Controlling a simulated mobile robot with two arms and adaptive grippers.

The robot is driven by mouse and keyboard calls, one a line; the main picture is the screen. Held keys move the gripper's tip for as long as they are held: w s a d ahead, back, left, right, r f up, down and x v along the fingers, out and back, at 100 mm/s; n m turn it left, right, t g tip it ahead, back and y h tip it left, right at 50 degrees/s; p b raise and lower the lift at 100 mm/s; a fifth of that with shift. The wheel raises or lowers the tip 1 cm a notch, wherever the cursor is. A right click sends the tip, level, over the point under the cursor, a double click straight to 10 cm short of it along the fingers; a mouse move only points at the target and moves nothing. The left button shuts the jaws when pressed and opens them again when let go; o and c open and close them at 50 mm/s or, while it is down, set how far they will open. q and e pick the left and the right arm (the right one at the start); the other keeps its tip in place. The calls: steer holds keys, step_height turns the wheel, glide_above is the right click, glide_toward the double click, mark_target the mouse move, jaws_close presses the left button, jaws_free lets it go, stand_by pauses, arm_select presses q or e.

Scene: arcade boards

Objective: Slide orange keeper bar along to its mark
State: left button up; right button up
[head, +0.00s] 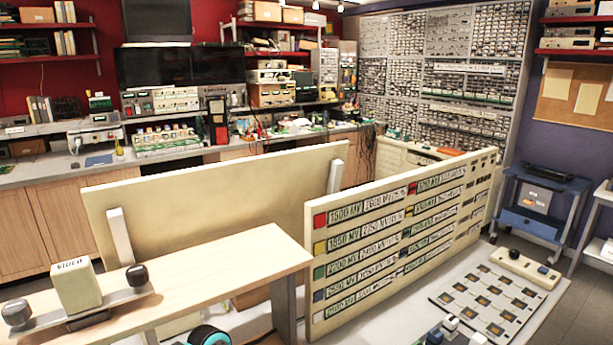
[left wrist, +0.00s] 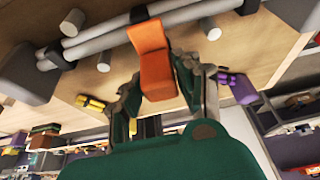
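The orange keeper bar (left wrist: 152,57) shows in the left wrist view, lying across two pale parallel rails (left wrist: 108,38) on a wooden board (left wrist: 232,52). My left gripper (left wrist: 158,84) has one finger on each side of the bar's near end. The gaps are very small, and I cannot tell whether both fingers press on it. No mark for the bar can be made out. The bar and my left gripper cannot be seen in the head view. My right gripper is in neither view.
Dark end blocks (left wrist: 55,57) sit on the rails, with pale pegs (left wrist: 72,22) nearby. A yellow piece (left wrist: 92,103) and a purple piece (left wrist: 237,88) flank the gripper. The head view shows a tall cream panel (head: 210,195), a labelled panel (head: 400,235) and a wooden bench (head: 215,262).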

arm_select(q)
steer(key=o, duration=0.5)
steer(key=shift+c, duration=0.2)
